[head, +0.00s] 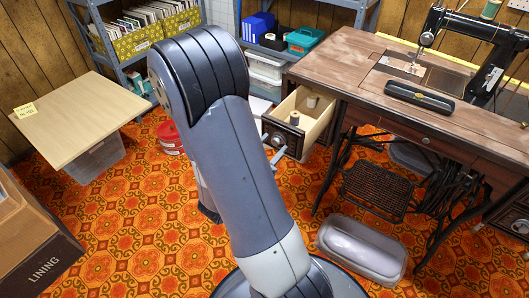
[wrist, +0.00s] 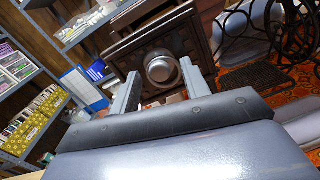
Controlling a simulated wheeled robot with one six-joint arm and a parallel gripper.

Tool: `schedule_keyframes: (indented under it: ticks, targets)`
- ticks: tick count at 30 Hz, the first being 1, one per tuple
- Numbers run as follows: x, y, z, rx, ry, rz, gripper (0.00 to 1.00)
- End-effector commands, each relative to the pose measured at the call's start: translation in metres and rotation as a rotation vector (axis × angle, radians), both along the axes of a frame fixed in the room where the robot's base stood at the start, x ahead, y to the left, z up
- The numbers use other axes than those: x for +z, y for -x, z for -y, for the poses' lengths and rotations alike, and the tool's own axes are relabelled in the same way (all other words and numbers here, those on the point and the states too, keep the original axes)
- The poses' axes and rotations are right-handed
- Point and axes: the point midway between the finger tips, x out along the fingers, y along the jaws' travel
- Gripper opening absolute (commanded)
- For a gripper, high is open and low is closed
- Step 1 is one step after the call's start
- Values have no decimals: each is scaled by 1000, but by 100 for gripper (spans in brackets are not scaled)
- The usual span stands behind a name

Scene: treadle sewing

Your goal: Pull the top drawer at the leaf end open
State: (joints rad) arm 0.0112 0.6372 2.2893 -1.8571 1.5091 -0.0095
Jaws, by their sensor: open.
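The top drawer (head: 318,108) at the left end of the wooden sewing table (head: 345,62) stands pulled out, its pale inside showing. A pale spool (head: 311,101) and a dark one (head: 294,118) appear at it. In the wrist view the dark drawer front (wrist: 125,50) carries a round metal knob (wrist: 161,67). My gripper (wrist: 160,72) is open, with one finger on each side of the knob. A gap shows at the left finger; contact on the right is hard to tell. In the head view my arm hides much of the gripper.
A black sewing machine (head: 480,45) stands on the table, with an iron treadle (head: 375,190) below. A red tin (head: 170,138) and a light wood board (head: 75,118) are left of my arm.

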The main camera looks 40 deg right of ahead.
Motion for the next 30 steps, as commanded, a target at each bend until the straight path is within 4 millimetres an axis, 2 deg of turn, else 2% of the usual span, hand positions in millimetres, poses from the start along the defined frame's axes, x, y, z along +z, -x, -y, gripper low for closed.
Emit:
schedule_keyframes:
  ticks: [5,21,30]
  targets:
    - [1,2,-13,4,0,0,44]
    - [1,22,-79,6,2,-2,44]
    - [0,29,-100,2,-1,0,44]
